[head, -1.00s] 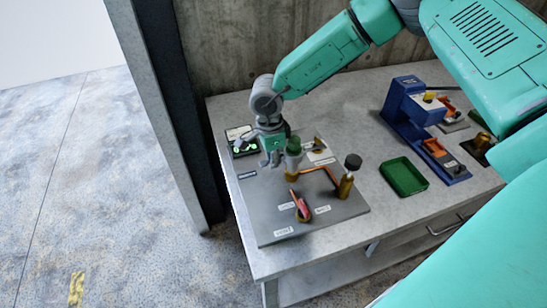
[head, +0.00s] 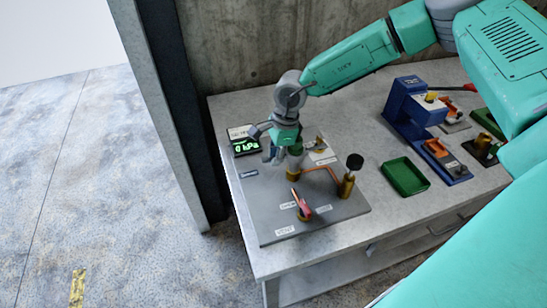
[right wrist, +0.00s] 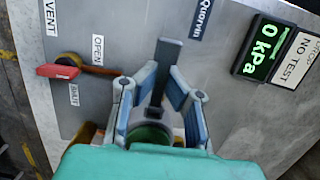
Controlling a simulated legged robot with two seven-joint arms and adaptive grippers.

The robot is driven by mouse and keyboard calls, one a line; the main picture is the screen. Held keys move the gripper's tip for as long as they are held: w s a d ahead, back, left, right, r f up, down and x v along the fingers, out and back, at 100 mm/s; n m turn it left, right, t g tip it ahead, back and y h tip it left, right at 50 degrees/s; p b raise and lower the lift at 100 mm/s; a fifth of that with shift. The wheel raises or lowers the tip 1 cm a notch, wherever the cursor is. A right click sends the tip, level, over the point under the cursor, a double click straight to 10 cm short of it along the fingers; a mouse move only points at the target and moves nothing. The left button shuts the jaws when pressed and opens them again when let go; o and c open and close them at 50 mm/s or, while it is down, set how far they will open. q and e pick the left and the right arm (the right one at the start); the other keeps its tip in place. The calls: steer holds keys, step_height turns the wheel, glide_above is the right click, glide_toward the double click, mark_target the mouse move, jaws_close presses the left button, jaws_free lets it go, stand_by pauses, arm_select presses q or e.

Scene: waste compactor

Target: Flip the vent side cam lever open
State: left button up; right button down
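My right gripper (head: 268,150) is over the grey plate, at the green-topped coupling (head: 296,158). In the right wrist view its fingers (right wrist: 162,76) are apart, one on each side of a dark upright bar (right wrist: 167,52) that looks like a lever beside the coupling's green top (right wrist: 150,134). I cannot tell whether the pads touch the bar. A red-handled lever (right wrist: 62,71) lies between the OPEN and SHUT labels, near the VENT label (right wrist: 50,17); it also shows in the head view (head: 302,207). The coupling's lower part is partly hidden by my gripper. My left gripper is not in view.
The gauge (head: 243,140) beside my gripper reads 0 kPa. A green tray (head: 404,177) and a blue press (head: 407,100) are further right. The plate's front left area is clear.

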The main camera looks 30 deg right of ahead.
steer(key=c, duration=1.8)
jaws_free()
steer(key=shift+w+r, duration=0.35)
steer(key=shift+o, duration=0.9)
steer(key=shift+s+d+f, duration=0.1)
steer(key=shift+s+f, duration=0.1)
steer(key=shift+r, duration=0.2)
step_height(320, 180, up, 11)
steer(key=d, duration=0.2)
steer(key=shift+s+d+r, duration=0.15)
steer(key=shift+s+d, duration=0.1)
